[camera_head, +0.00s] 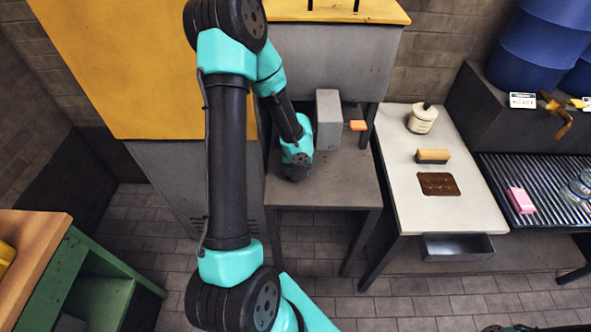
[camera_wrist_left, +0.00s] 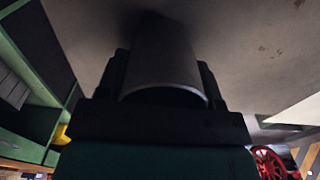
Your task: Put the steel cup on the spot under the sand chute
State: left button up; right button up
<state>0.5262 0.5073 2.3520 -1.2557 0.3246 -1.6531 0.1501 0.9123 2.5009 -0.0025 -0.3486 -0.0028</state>
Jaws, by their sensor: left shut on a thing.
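My left gripper (camera_head: 294,174) points down over the grey metal table (camera_head: 325,192) under the yellow and grey cabinet. In the left wrist view, the fingers (camera_wrist_left: 163,78) are shut on the sides of a grey steel cup (camera_wrist_left: 165,60), whose curved rim faces the camera. The cup is hidden behind the gripper in the head view.
A white-topped table (camera_head: 459,205) to the right holds a cream pot (camera_head: 422,119), a brush (camera_head: 432,156) and a brown patch. Beyond it are a ribbed rack with a pink block (camera_head: 521,200) and blue barrels (camera_head: 541,50). A green-framed bench (camera_head: 75,275) stands front left.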

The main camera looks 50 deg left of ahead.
pick_arm(q)
jog(key=shift+f, duration=0.15)
jog(key=o, duration=1)
jog(key=shift+c, duration=0.2)
jog(key=shift+r, duration=2.1)
jog(key=shift+o, duration=0.4)
